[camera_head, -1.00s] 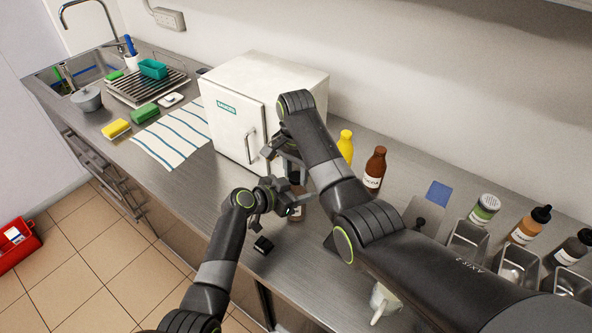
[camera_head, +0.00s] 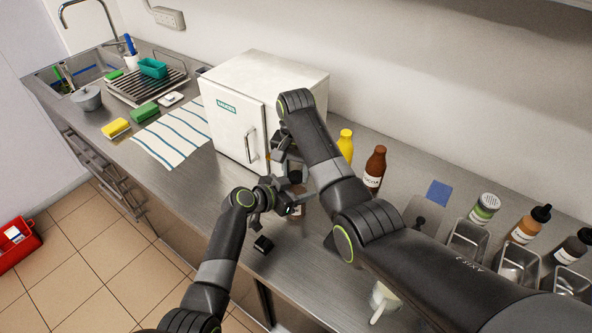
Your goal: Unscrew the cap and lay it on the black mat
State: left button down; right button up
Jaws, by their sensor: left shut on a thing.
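A dark brown bottle (camera_head: 298,204) with a pale label stands upright on the steel counter, partly hidden by both arms. My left gripper (camera_head: 285,193) is shut on the bottle from its left side. My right gripper (camera_head: 283,158) is just above, at the bottle's top; its fingers are small and overlapped, so I cannot tell if they are open. The cap is hidden. A small black block-like thing (camera_head: 263,244) lies near the counter's front edge. I cannot make out the black mat; a dark patch shows beside my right forearm.
A white box-like freezer (camera_head: 235,120) stands behind the grippers. A yellow bottle (camera_head: 345,146) and a brown labelled bottle (camera_head: 375,170) stand right of my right arm. A white jug (camera_head: 383,299) is near the front edge. Metal bins and more bottles stand at the right.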

jog(key=o, duration=0.3)
jog(key=shift+r, duration=0.1)
jog(key=shift+r, duration=2.2)
pick_arm(q)
jog(key=shift+c, duration=2.4)
grip_release()
